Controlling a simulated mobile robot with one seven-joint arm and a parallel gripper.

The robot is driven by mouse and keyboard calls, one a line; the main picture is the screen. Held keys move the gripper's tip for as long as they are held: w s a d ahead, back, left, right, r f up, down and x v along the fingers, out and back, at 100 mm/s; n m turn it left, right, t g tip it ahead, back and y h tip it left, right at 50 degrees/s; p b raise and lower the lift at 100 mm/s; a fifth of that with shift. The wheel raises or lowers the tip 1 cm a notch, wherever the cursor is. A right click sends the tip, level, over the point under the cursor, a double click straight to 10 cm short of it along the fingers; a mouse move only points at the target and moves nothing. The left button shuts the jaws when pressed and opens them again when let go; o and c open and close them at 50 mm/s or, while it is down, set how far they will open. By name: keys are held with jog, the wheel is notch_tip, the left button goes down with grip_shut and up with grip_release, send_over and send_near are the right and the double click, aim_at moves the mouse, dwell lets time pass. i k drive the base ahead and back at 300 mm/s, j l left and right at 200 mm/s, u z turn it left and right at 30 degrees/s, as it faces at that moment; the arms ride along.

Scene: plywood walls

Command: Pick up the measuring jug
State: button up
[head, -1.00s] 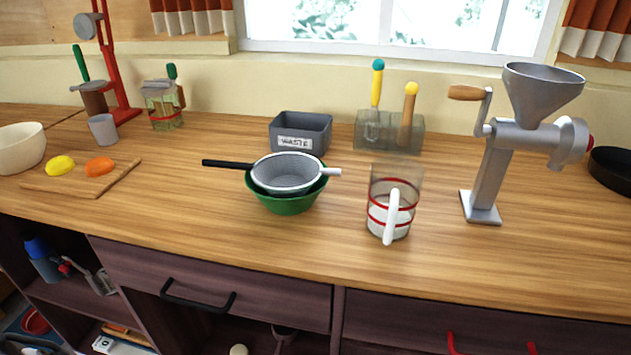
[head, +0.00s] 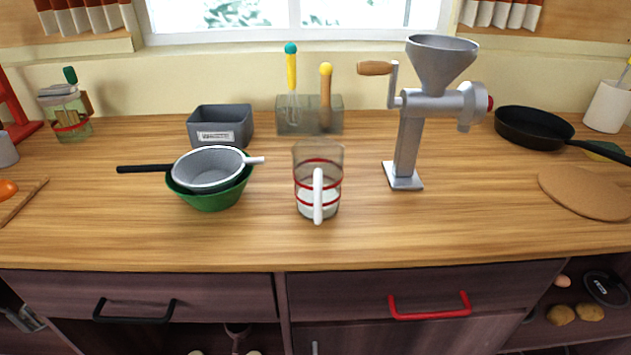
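The measuring jug (head: 305,172) stands upright on the wooden counter in the middle of the head view. It is clear, with red bands and a white handle that faces me. Something white shows low inside it. My gripper is not in the head view.
Left of the jug is a green bowl (head: 207,200) holding a strainer (head: 208,166). A metal grinder (head: 407,140) stands to the right. The counter front (head: 330,245) is clear.

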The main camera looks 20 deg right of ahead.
aim_at(318, 160)
jog(key=k+l, duration=0.7)
jog(key=i+l, duration=0.1)
jog(key=i, duration=0.4)
